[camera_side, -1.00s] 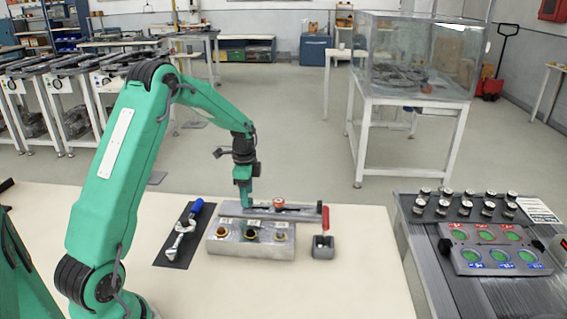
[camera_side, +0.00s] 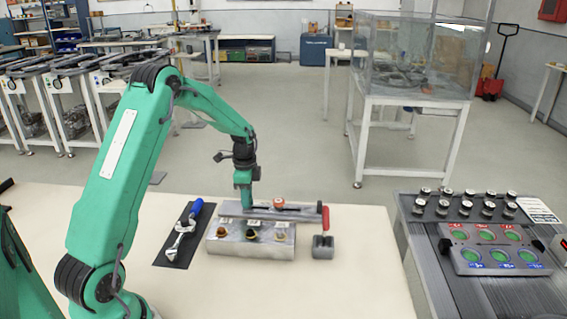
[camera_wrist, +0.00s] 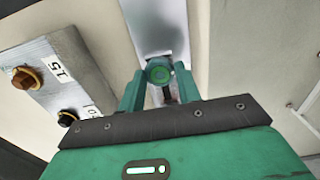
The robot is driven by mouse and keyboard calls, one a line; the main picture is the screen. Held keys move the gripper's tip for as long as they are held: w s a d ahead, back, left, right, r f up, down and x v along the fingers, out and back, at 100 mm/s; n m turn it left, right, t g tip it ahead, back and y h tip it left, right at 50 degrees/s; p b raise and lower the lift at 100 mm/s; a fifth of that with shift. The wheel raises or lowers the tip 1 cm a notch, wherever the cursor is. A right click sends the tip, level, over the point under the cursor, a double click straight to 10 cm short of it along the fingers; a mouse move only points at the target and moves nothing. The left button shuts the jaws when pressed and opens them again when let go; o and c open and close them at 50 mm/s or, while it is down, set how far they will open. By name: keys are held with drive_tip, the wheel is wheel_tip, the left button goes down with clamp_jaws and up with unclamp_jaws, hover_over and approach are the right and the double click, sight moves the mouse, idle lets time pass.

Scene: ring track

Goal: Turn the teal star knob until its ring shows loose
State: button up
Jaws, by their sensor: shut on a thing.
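The teal star knob (camera_wrist: 159,72) sits between the tips of my gripper (camera_wrist: 158,88) in the wrist view, over a shiny grey track plate (camera_wrist: 150,20). Its round face shows a lighter green ring around a dark teal centre. I cannot read any loose mark on it. In the side view my gripper (camera_side: 244,203) points down at the left end of the grey track (camera_side: 300,213), and the knob is hidden there. My gripper is shut on the knob.
A second, orange-red knob (camera_side: 278,202) stands on the track. In front is a grey block (camera_side: 225,245) with several labelled knobs. A wrench (camera_side: 182,235) lies on a dark mat at left. A red-handled tool (camera_side: 325,218) stands at right.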

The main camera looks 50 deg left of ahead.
drive_tip(key=n, duration=1.2)
drive_tip(key=shift+n, duration=0.3)
drive_tip(key=n, duration=1.2)
drive_tip(key=shift+d+f, duration=0.1)
drive_tip(key=shift+f, duration=0.05)
idle(0.3)
drive_tip(key=o, duration=1)
drive_tip(key=shift+c, duration=0.2)
drive_tip(key=shift+r, duration=0.2)
